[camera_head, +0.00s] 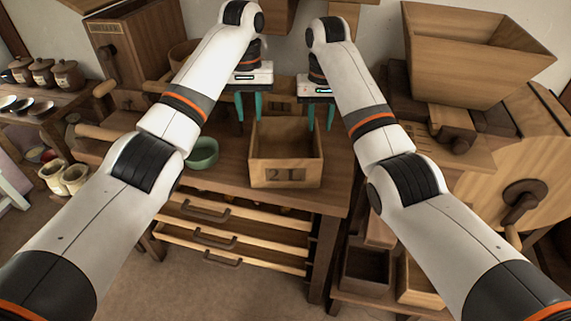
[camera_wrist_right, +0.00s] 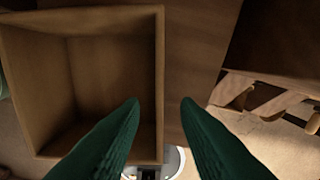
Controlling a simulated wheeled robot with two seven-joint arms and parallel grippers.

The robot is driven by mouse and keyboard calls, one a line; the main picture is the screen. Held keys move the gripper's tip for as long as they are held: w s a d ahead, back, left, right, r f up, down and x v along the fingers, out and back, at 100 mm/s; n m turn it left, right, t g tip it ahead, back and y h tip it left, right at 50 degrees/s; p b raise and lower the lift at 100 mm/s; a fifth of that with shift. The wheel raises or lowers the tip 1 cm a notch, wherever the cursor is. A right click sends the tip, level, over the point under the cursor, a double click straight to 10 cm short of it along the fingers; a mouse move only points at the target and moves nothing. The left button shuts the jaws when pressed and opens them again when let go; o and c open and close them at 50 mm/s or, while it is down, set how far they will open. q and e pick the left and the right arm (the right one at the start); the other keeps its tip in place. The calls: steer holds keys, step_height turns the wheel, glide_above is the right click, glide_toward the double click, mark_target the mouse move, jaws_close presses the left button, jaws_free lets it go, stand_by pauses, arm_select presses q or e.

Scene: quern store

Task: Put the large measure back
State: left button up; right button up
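An open, empty wooden box marked "21" or "2L" (camera_head: 285,175), which I take for the large measure, stands upright on the wooden bench. My left gripper (camera_head: 248,118) is open, fingers pointing down, at the box's back left corner. My right gripper (camera_head: 320,125) is open, fingers down, at the back right corner. In the right wrist view, the box's side wall (camera_wrist_right: 159,85) lies between my right gripper's two fingertips (camera_wrist_right: 161,102). I cannot tell whether either gripper touches the box.
A green bowl (camera_head: 203,153) stands left of the box on the bench (camera_head: 225,170). Drawers with dark handles (camera_head: 215,240) are below. A wooden hopper (camera_head: 470,55) and a cranked wooden machine (camera_head: 520,170) stand at right. Small jars (camera_head: 68,75) sit on a shelf at far left.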

steer(key=shift+r, duration=1.45)
